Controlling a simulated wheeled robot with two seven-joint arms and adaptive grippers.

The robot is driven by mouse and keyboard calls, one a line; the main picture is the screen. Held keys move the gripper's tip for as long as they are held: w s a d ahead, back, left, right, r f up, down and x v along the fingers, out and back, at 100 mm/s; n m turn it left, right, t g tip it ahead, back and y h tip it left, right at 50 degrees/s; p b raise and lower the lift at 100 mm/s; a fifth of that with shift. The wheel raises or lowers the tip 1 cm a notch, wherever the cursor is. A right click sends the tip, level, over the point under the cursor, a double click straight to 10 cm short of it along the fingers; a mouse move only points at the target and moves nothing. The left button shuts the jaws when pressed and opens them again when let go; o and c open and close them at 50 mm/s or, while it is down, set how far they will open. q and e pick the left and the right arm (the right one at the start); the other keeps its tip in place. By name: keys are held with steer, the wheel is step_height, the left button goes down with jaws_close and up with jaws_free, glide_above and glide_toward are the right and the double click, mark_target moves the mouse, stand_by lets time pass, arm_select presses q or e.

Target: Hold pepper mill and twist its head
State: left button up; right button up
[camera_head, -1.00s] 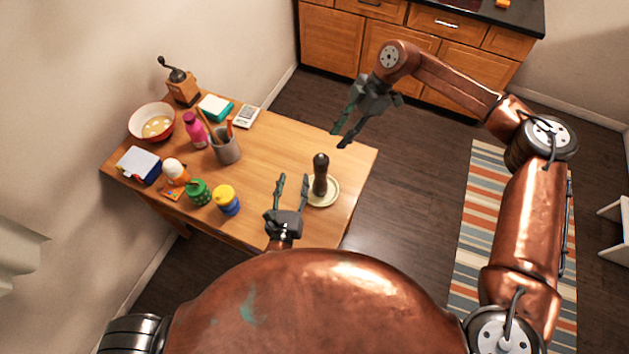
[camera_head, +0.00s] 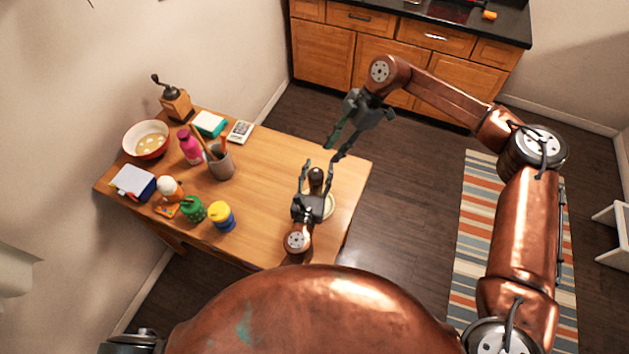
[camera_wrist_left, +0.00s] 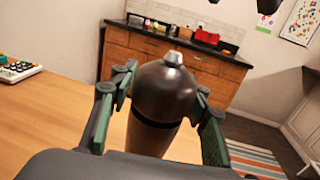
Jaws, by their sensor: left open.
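The dark brown pepper mill (camera_head: 316,177) stands upright on a cream plate (camera_head: 329,206) near the table's right end. In the left wrist view the mill's rounded head (camera_wrist_left: 164,92) with a small metal knob fills the middle. My left gripper (camera_head: 315,172) is open, with one finger on each side of the mill. Its green pads (camera_wrist_left: 158,118) look apart from the mill in the wrist view. The gripper hides the mill's lower body in the head view. My right gripper (camera_head: 333,146) is open and empty, above and slightly right of the mill.
The middle of the table (camera_head: 265,165) is clear.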

arm_select(q)
steer(key=shift+x, duration=0.95)
steer(key=shift+c, duration=0.5)
jaws_close()
